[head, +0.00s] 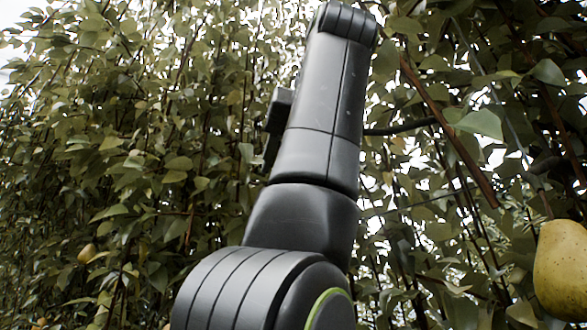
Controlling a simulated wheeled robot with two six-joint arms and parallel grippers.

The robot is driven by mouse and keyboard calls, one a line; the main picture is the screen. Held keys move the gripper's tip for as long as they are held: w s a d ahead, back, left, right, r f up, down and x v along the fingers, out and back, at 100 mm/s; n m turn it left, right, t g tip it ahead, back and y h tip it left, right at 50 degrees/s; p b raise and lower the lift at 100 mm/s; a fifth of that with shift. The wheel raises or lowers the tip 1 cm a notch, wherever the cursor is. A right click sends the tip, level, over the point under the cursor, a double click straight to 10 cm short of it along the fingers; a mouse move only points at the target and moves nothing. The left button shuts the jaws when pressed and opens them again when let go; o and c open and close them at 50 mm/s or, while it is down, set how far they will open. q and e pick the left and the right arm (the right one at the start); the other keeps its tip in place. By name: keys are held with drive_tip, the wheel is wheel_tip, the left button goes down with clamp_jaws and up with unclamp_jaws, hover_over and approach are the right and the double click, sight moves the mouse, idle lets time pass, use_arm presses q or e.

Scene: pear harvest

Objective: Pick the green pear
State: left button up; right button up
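A large yellow-green pear (562,272) with small dark specks hangs at the lower right of the head view, cut off by the right edge. It looks close, and its stem end is near leaves. A smaller yellowish pear (87,253) hangs among leaves at the lower left, farther away. One of my dark arms rises through the middle of the view, between the two pears. I cannot tell which arm it is. No gripper fingers show on it, and neither gripper is in view.
Dense leafy branches (130,130) fill the left and back. A bare brown branch (450,130) slants down at the upper right, above and left of the large pear. Broad leaves (480,124) hang near it. My arm hides the middle of the foliage.

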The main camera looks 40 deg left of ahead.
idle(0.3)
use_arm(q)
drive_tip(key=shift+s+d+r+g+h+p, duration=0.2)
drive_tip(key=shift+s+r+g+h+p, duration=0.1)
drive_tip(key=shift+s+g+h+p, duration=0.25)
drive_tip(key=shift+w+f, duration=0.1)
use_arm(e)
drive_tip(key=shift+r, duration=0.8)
use_arm(q)
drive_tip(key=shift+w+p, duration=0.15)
drive_tip(key=shift+p, duration=0.2)
